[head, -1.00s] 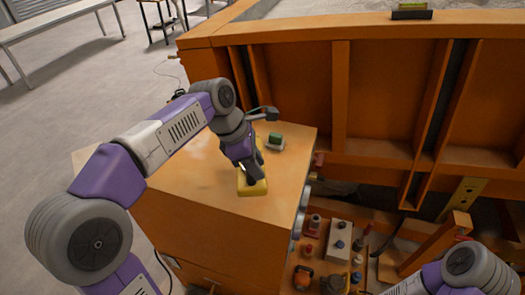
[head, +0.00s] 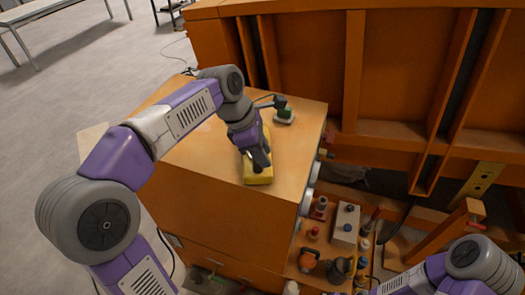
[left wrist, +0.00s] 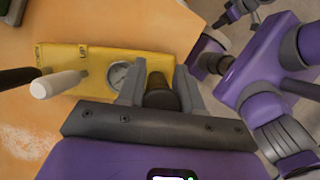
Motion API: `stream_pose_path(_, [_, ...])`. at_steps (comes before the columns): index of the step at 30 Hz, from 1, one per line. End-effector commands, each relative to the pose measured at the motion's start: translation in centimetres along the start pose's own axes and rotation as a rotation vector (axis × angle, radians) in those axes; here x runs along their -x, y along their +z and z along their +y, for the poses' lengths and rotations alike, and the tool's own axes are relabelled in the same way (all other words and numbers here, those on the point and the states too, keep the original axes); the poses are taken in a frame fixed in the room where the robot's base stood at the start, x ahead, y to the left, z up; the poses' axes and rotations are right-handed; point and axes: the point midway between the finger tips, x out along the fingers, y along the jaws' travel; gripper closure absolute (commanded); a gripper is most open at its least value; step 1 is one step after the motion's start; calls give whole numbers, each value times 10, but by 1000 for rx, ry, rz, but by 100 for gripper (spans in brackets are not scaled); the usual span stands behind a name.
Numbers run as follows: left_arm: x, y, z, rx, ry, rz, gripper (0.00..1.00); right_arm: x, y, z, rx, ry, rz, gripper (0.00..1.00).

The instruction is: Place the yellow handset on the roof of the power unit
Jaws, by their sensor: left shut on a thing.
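The yellow handset (head: 258,173) is on the orange roof of the power unit (head: 295,150), near the front edge. It also shows in the left wrist view (left wrist: 68,57), with a round gauge, a lever with a white grip and a dark knob. My left gripper (head: 258,163) is over the handset and shut on its dark knob, between the two grey fingers in the left wrist view (left wrist: 158,92). The handset's underside is hidden, so I cannot tell whether it touches the roof. My right arm shows at the lower right; its gripper is out of frame.
The orange sandbed wall (head: 395,75) rises behind the power unit. A lower shelf with a grey box (head: 345,225) and several small items lies at the right. The roof's left part is clear.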

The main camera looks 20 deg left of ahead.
Motion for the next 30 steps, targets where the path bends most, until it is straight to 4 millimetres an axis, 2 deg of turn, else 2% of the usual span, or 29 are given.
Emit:
stream_pose_path(8, [1, 1, 0, -1, 3, -2, 100, 0, 0, 0, 0, 0, 0, 44])
stream_pose_path(26, [-10, -4, 0, -1, 2, -1, 100, -6, 0, 2, 0, 0, 0, 44])
stream_pose_path(27, [-10, -4, 0, -1, 2, -2, 62, -6, 0, 2, 0, 0, 0, 44])
stream_pose_path(30, [-9, -4, 0, -1, 2, -1, 47, -5, 0, 2, 0, 0, 0, 44])
